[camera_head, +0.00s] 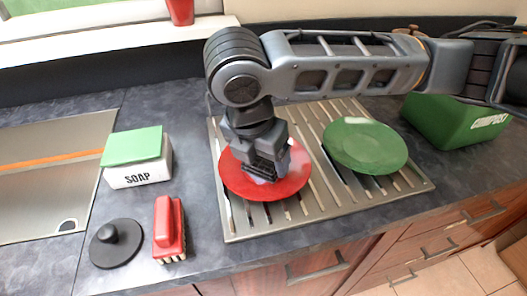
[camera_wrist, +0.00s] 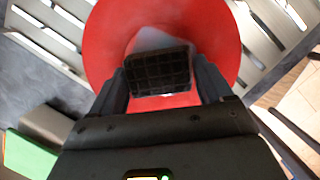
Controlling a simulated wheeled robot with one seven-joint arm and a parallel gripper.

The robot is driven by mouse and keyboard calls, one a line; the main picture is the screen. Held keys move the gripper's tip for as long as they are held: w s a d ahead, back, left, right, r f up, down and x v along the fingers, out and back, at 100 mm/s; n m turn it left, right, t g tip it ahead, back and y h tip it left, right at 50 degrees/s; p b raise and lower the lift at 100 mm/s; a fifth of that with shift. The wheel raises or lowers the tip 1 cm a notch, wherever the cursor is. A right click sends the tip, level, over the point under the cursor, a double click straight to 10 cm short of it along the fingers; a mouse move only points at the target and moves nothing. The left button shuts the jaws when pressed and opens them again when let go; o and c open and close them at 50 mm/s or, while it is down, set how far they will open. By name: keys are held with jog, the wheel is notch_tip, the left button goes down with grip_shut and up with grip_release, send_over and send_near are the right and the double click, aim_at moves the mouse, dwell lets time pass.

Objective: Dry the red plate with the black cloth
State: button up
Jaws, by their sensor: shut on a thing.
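The red plate (camera_head: 236,181) lies on the left part of the metal drying rack; it also fills the upper middle of the wrist view (camera_wrist: 107,35). My gripper (camera_head: 264,172) points down over the plate's middle. In the wrist view my gripper (camera_wrist: 162,78) is shut on a dark, grid-patterned pad (camera_wrist: 158,72), which I take to be the black cloth. The pad is at or just above the plate; I cannot tell whether they touch. A pale greyish patch (camera_wrist: 150,40) shows on the plate beside the pad. The gripper hides part of the plate.
A green plate (camera_head: 365,146) lies on the rack (camera_head: 330,205) to the right. A green compost bin (camera_head: 458,120) stands further right. On the left are a soap box with a green top (camera_head: 138,172), a red brush (camera_head: 168,229), a black sink plug (camera_head: 115,243) and the sink (camera_head: 45,180).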

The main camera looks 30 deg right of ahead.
jog(key=shift+w+d, duration=0.35)
jog(key=shift+d, duration=0.35)
jog(key=shift+s+a+p, duration=0.35)
jog(key=shift+s+a, duration=0.05)
jog(key=shift+a, duration=0.3)
jog(key=shift+d, duration=0.1)
jog(key=shift+w+d, duration=0.4)
jog(key=shift+d, duration=0.15)
jog(key=shift+s+a, duration=0.4)
jog(key=shift+a, duration=0.25)
jog(key=shift+w+d+p, duration=0.3)
jog(key=shift+w+d, duration=0.1)
jog(key=shift+d, duration=0.3)
jog(key=shift+s+a, duration=0.2)
jog(key=shift+a, duration=0.2)
